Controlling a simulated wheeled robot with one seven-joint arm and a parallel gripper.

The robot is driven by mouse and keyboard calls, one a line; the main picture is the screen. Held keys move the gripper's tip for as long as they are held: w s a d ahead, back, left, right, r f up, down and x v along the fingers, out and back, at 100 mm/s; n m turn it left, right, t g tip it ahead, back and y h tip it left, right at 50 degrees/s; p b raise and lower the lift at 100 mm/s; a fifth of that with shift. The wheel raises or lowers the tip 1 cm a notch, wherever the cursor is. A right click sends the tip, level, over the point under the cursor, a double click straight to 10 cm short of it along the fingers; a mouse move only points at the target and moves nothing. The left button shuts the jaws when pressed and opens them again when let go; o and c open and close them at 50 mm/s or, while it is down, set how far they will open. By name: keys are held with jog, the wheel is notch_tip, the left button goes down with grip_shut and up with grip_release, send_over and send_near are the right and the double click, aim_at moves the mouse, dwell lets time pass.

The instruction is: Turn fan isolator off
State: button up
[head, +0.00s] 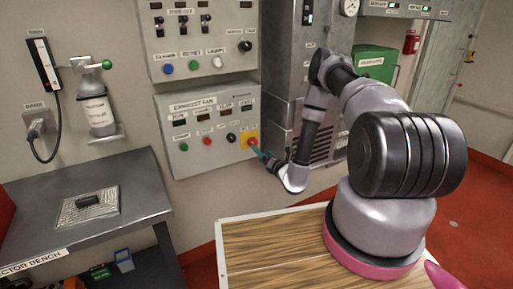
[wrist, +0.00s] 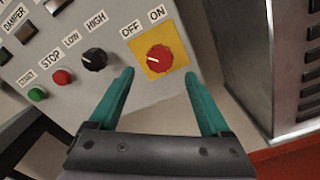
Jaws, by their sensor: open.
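The fan isolator is a red rotary knob (wrist: 158,58) on a yellow square plate (wrist: 178,47), with OFF and ON labels above it in the wrist view. Its white pointer mark lies toward the left of the knob; I cannot tell the exact setting. It sits at the lower right of the exhaust fan panel (head: 210,148) in the head view. My gripper (wrist: 160,84) is open, its two teal fingers on either side below the knob, with nothing between them. In the head view my gripper (head: 262,154) is close to the yellow plate, partly covering it.
Left of the isolator are a black LOW/HIGH knob (wrist: 95,59), a red STOP button (wrist: 62,77) and a green START button (wrist: 38,95). Another control panel (head: 205,35) is above. A grey cabinet (head: 282,75) stands right. A metal bench (head: 135,175) is at left.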

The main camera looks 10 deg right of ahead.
jog(key=shift+v, duration=1.75)
